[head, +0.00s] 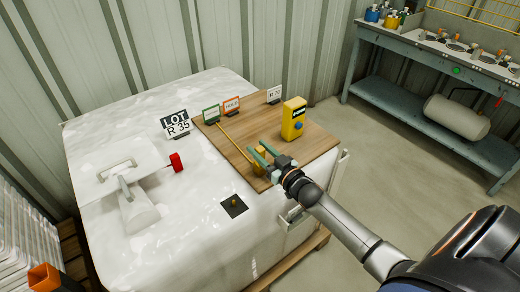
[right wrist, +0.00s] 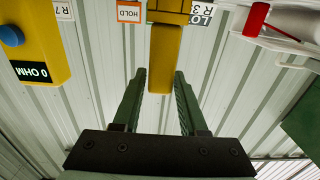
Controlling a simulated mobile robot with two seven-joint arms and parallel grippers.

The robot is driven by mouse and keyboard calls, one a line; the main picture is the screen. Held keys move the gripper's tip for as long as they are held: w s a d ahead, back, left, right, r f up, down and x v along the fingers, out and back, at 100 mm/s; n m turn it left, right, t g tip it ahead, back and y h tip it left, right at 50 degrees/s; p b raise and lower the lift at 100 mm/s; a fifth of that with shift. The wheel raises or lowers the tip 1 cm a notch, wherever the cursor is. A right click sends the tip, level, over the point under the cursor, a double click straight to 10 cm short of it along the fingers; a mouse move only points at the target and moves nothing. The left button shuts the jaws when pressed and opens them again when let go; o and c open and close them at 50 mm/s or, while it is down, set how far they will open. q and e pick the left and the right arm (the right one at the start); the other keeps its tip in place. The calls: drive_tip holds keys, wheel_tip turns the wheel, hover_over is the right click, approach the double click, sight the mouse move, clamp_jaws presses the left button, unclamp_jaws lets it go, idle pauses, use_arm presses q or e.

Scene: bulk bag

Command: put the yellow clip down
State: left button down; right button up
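My right gripper (head: 263,158) comes in from the lower right in the head view, over the wooden board (head: 318,143) on the white bulk bag. Its green fingers stand a little apart, with the yellow clip (head: 258,169) between them. In the right wrist view the clip (right wrist: 164,60) fills the gap at the fingertips (right wrist: 161,80), and it appears held there. Its far end meets a wider yellow part. I cannot tell whether the clip touches the board. My left gripper is not in view.
A yellow meter (head: 293,120) with a blue knob stands on the board. Green-framed (head: 211,114), orange HOLD (head: 232,105), white (head: 274,94) and LOT R 35 (head: 176,124) signs stand near. A thin yellow line crosses the board. A black square (head: 233,207) lies on the bag (head: 190,240).

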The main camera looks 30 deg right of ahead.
drive_tip(key=shift+o, duration=1.3)
drive_tip(key=shift+s+r, duration=0.1)
drive_tip(key=s, duration=1.1)
drive_tip(key=s+a+f+n+g, duration=0.1)
drive_tip(key=s+a+f+g, duration=0.8)
drive_tip(key=s+a+f, duration=0.7)
drive_tip(key=shift+a+f+y+p, duration=0.15)
drive_tip(key=shift+a+y+p, duration=0.15)
drive_tip(key=shift+a+y, duration=0.15)
drive_tip(key=shift+r+p, duration=0.65)
